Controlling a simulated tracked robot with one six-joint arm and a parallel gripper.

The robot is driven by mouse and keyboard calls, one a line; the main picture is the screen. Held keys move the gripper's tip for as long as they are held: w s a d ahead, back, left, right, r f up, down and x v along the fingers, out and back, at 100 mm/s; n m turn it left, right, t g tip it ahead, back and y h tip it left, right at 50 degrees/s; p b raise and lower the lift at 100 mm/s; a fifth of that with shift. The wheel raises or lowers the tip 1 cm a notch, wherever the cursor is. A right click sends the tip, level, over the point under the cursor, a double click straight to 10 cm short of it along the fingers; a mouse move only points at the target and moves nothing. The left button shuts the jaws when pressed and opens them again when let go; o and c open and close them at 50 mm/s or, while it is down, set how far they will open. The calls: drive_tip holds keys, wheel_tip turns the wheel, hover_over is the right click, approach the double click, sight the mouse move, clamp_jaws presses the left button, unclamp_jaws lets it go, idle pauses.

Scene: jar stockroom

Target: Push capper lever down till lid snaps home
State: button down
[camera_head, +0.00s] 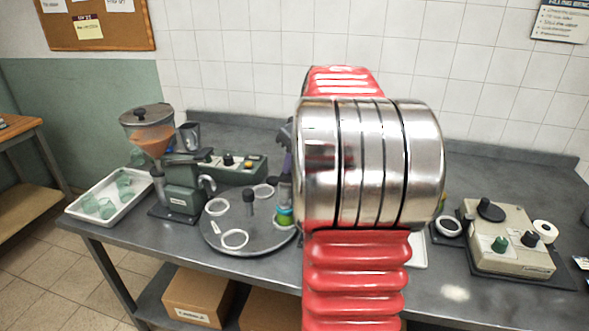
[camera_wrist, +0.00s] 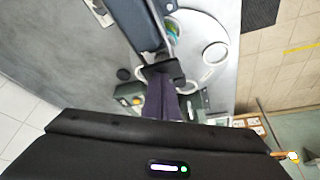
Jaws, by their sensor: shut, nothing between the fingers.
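In the wrist view my gripper (camera_wrist: 161,72) has purple fingers with dark tips held together, with nothing seen between them. A blue-grey part (camera_wrist: 144,25), possibly of the capper, is just beyond the tips; I cannot tell whether they touch. I cannot make out the capper lever for certain. A jar with coloured contents (camera_wrist: 172,29) is beside that part. In the head view the jar (camera_head: 285,217) stands at the right edge of the round turntable (camera_head: 222,243). My red and chrome arm hides the bench to its right. The lid's seating cannot be seen.
A green machine with an orange funnel (camera_head: 180,190) stands left of the turntable. A white tray (camera_head: 80,214) of green glass jars is farther left. A beige box with knobs (camera_head: 505,240) and a white roll (camera_head: 544,232) are at the right. Cardboard boxes (camera_head: 198,296) sit below the bench.

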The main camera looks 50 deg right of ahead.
drive_tip(key=shift+r, duration=1.95)
wheel_tip(320, 180, up, 5)
drive_tip(key=shift+f, duration=0.1)
idle(0.4)
idle(0.4)
